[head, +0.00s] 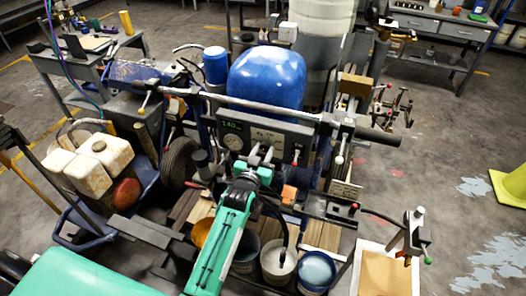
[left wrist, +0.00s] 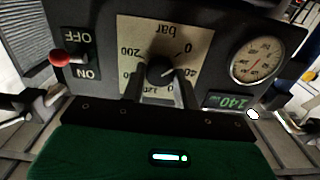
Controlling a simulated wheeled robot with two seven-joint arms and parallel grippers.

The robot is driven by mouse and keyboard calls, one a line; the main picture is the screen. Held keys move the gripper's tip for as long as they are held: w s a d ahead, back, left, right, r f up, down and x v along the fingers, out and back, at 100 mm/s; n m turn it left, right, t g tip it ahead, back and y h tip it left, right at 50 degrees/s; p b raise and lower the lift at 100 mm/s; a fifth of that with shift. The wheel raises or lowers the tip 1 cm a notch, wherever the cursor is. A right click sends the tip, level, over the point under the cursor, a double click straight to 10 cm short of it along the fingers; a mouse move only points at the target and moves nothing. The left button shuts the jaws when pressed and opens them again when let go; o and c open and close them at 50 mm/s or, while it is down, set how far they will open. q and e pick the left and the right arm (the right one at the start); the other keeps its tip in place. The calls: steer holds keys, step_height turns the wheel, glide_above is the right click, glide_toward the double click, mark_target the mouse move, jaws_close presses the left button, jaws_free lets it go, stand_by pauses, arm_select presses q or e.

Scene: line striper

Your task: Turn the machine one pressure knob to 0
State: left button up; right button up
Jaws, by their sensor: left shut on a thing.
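The machine's dark control panel (head: 262,138) faces me in the middle of the head view. The black pressure knob (left wrist: 160,71) is on a pale dial plate (left wrist: 195,38) marked "bar", which appears upside down in the left wrist view. My left gripper (head: 262,160) reaches the panel from below in the head view. In the left wrist view its two fingers (left wrist: 160,88) are shut on the knob, one on each side. The fingers hide part of the dial numbers, and I cannot tell exactly where the knob points. My right gripper is not in view.
A round gauge (left wrist: 257,59) and a green digital display (left wrist: 232,102), apparently reading 140, are beside the dial. A red-tipped OFF/ON lever (left wrist: 60,58) is on its other side. A handlebar (head: 250,106) crosses above the panel. Buckets (head: 279,260) stand below.

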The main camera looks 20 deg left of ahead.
arm_select(q)
steer(key=shift+f+n, duration=0.15)
steer(key=shift+n, duration=0.15)
steer(key=o, duration=1)
steer(key=shift+s, duration=0.1)
steer(key=shift+s+a+b, duration=0.2)
steer(key=shift+s+b, duration=1.9)
steer(key=shift+s, duration=4.7)
